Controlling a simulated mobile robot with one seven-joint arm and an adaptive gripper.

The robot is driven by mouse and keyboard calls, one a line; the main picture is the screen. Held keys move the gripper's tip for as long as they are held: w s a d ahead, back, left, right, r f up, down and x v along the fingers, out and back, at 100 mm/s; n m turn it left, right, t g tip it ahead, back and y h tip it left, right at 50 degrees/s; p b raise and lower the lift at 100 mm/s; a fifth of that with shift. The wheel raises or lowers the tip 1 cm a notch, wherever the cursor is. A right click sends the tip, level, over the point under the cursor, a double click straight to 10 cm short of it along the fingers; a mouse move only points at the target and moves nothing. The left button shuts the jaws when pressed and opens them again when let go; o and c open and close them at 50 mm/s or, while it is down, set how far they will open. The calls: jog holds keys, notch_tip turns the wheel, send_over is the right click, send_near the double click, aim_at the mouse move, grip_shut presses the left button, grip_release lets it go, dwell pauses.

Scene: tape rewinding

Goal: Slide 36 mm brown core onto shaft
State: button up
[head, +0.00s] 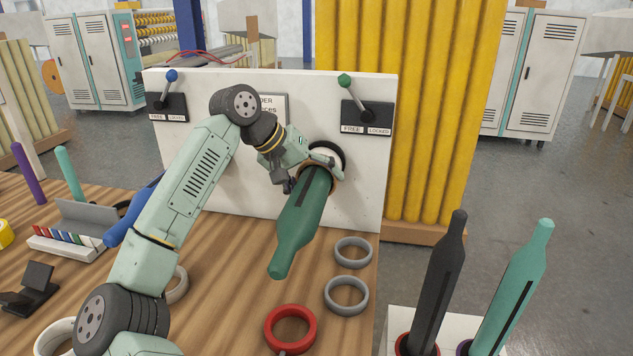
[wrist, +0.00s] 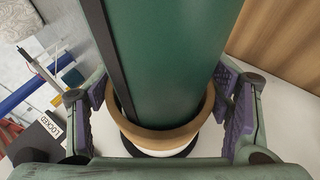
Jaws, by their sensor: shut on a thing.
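The green shaft (head: 300,228) juts out from the white panel, its narrow tip toward the front. It also fills the middle of the wrist view (wrist: 170,55), with a dark strip along its left side. The brown core (wrist: 165,140) encircles the shaft at its base, close to a black and white hub (head: 328,153) at the panel. I cannot tell whether the core touches the hub. My gripper (wrist: 168,112) straddles the shaft and is shut on the core, a purple pad on each side. In the head view my gripper (head: 300,178) partly hides the core.
A green-knobbed lever (head: 353,94) leans toward FREE at right. A blue-knobbed lever (head: 166,89) leans toward LOCKED at left. A blue shaft (head: 133,215) is partly behind my arm. Grey rings (head: 346,295) and a red ring (head: 290,329) lie below. Dark (head: 437,282) and teal (head: 516,282) shafts stand front right.

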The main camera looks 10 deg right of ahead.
jog(key=shift+w, duration=0.15)
jog(key=shift+w+d+r, duration=0.1)
jog(key=shift+w+d, duration=0.05)
jog(key=shift+w, duration=0.2)
jog(key=shift+f, duration=0.2)
jog(key=o, duration=1.2)
jog(key=shift+r, duration=0.1)
jog(key=v, duration=1.2)
